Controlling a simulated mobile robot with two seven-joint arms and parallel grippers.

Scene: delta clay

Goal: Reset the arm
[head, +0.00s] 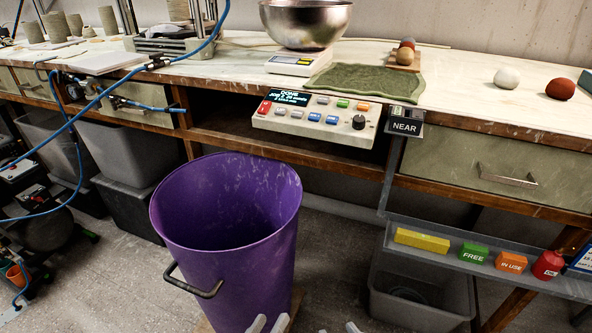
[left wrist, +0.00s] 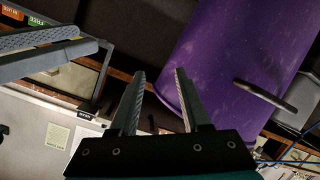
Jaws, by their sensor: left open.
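The tips of my left gripper (head: 269,324) show at the bottom edge of the head view, in front of the purple bin. In the left wrist view my left gripper (left wrist: 160,72) is open, with nothing between its two grey fingers. A fingertip of my right gripper (head: 352,327) just enters the head view at the bottom. Grey fingers of the right gripper also reach in from the left of the left wrist view (left wrist: 95,46). The rest of both arms is hidden.
A tall purple bin (head: 225,255) stands close ahead of the grippers. Behind it is a workbench (head: 455,95) with a control panel (head: 315,120), scale (head: 290,63), metal bowl (head: 305,22) and green mat (head: 350,82). A shelf with coloured blocks (head: 422,240) is at right.

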